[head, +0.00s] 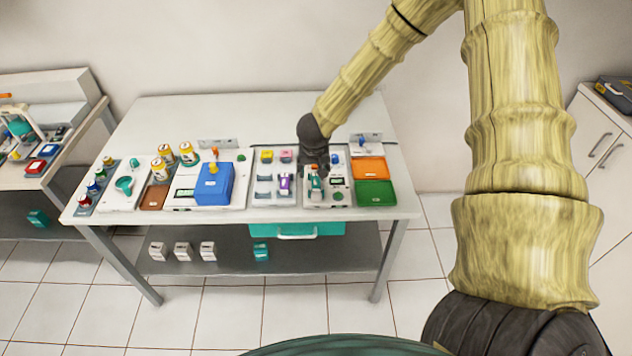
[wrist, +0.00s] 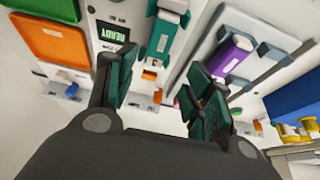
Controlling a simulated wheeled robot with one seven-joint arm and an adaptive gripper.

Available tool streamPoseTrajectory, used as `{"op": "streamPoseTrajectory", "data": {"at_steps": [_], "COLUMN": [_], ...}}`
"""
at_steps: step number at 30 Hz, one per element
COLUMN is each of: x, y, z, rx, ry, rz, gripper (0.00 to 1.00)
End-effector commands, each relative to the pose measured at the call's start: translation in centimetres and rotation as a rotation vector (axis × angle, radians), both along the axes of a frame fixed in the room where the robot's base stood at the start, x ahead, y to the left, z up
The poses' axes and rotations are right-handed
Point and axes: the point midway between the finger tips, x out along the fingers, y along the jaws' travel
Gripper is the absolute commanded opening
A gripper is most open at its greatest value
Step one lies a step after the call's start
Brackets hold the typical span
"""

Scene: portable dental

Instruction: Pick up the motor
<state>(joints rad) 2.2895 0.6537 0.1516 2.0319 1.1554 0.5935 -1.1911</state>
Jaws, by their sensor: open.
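No readable label tells which of these is the motor. My gripper (wrist: 162,92) is open and empty, its dark green fingers spread. The teal device shows beyond the gap between the fingers. In the head view, my dark gripper (head: 314,158) hangs just behind the teal device; contact cannot be told.
The white table (head: 250,108) has clear room at its back. Orange (head: 369,168) and green (head: 375,193) trays lie at the right. A side table stands at far left.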

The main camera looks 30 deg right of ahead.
Motion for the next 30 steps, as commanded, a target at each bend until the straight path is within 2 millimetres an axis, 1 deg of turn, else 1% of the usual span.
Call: {"op": "streamPoseTrajectory", "data": {"at_steps": [8,21,26,30], "x": [0.2,1.0,1.2,1.3], "y": [-0.4,-1.5,-1.6,-1.6], "z": [-0.9,-4.2,-4.9,-5.0], "rx": [-0.001,0.000,0.000,-0.001], "ry": [0.002,0.001,0.001,0.001], "rz": [-0.002,0.000,0.000,0.001], "gripper": [0.52,0.52,0.52,0.52]}}
